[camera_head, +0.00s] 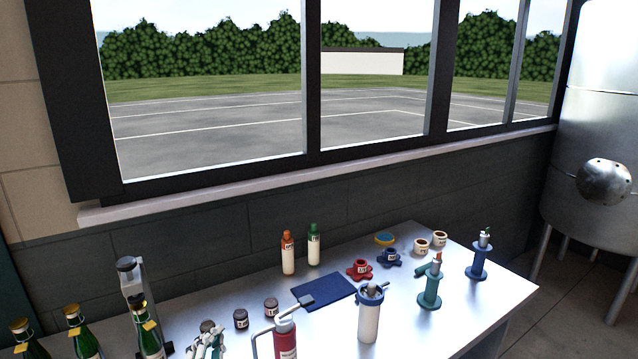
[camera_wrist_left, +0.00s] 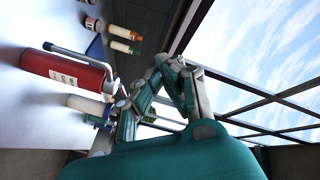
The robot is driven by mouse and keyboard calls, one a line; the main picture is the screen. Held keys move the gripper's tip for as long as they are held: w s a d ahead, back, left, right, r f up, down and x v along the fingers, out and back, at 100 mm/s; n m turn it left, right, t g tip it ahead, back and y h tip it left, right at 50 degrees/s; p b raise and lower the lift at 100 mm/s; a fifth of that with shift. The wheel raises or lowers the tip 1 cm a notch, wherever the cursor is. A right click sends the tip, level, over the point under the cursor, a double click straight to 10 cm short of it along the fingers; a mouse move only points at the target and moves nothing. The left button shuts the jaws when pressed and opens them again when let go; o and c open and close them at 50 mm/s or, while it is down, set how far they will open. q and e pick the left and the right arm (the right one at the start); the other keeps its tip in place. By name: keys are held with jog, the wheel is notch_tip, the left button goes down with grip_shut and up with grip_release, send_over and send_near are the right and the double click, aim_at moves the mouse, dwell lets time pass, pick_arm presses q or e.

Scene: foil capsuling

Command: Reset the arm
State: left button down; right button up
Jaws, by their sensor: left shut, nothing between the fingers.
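My left gripper (camera_head: 207,328) shows at the lower edge of the head view, over the front of the metal table (camera_head: 420,335). Its fingers are shut with nothing between them. In the left wrist view the gripper (camera_wrist_left: 172,68) stands clear of the objects, with windows and sky behind it. It is near the red cylinder with a bent metal handle (camera_head: 285,338), which also shows in the wrist view (camera_wrist_left: 68,70). My right gripper is in neither view.
Green bottles (camera_head: 148,335) stand at the front left beside a grey upright device (camera_head: 130,280). Two dark jars (camera_head: 241,319), a blue mat (camera_head: 325,291), a white canister (camera_head: 369,318), orange and green bottles (camera_head: 288,255) and spools (camera_head: 430,288) stand about. The table's right front is clear.

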pick_arm(q)
jog(key=s+a+f+n+g+y, duration=0.1)
jog(key=s+a+f+n+g, duration=0.2)
jog(key=s+f+n+g, duration=0.75)
jog(key=s+d+f+m+g+h, duration=0.1)
jog(key=s+f, duration=0.2)
jog(key=s, duration=0.3)
jog(key=s+f+g, duration=0.1)
jog(key=s+f, duration=0.2)
jog(key=s, duration=0.3)
jog(key=s+d+f+m+g+h, duration=0.1)
jog(key=s+f+g, duration=0.1)
jog(key=s+f, duration=0.35)
notch_tip(320, 180, down, 24)
jog(key=s+b, duration=0.1)
jog(key=b, duration=0.1)
jog(key=s+a+f+g+b, duration=0.1)
jog(key=s+a+f+g, duration=0.1)
jog(key=s+f, duration=1.5)
notch_tip(320, 180, down, 3)
jog(key=shift+s+a+r, duration=0.15)
jog(key=shift+a+r, duration=0.05)
jog(key=shift+a, duration=0.4)
jog(key=shift+m, duration=0.25)
